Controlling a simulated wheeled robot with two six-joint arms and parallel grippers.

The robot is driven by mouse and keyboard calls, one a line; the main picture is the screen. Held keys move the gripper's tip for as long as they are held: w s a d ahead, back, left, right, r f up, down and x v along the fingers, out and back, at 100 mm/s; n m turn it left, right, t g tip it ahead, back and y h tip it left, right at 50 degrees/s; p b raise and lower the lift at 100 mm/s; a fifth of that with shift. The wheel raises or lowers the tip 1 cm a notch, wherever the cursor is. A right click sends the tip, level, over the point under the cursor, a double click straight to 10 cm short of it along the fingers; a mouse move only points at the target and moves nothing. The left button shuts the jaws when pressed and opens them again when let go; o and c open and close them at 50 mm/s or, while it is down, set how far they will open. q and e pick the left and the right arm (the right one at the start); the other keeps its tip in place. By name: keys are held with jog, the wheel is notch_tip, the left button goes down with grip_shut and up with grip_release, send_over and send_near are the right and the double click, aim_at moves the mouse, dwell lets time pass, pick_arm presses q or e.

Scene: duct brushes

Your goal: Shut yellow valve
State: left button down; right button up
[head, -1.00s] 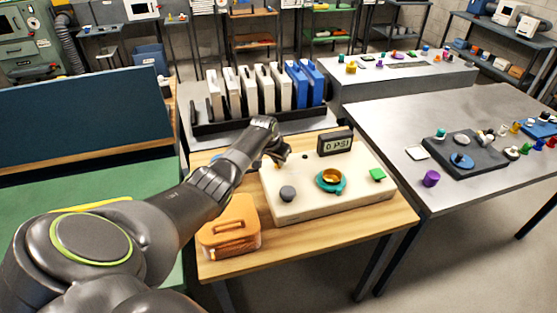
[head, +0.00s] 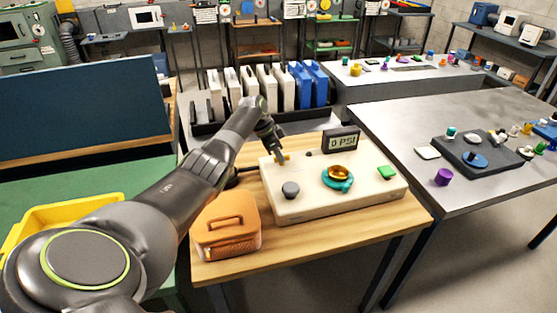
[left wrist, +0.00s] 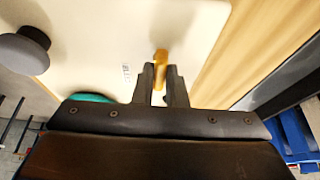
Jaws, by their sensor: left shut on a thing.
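The yellow valve (head: 283,157) is a small yellow handle near the back left corner of the cream panel box (head: 325,205). In the left wrist view the yellow valve (left wrist: 161,58) stands between my fingertips. My left gripper (head: 279,154) reaches down onto it and is shut on it; it also shows in the left wrist view (left wrist: 161,80). The fingers hide part of the valve. The gauge (head: 341,142) at the back of the box reads 0 PSI. My right gripper is out of view.
The box also bears a grey knob (head: 290,190), a teal ring with a gold cup (head: 338,177) and a green button (head: 387,172). An orange case (head: 226,224) stands at left on the wooden table (head: 300,240).

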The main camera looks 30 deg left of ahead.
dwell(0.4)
pick_arm(q)
jog(key=c, duration=1.5)
grip_release()
jog(key=shift+o, duration=0.2)
jog(key=b+v, duration=0.1)
jog(key=v, duration=1.6)
jog(key=shift+w+a+r, duration=0.15)
jog(key=shift+a, duration=0.1)
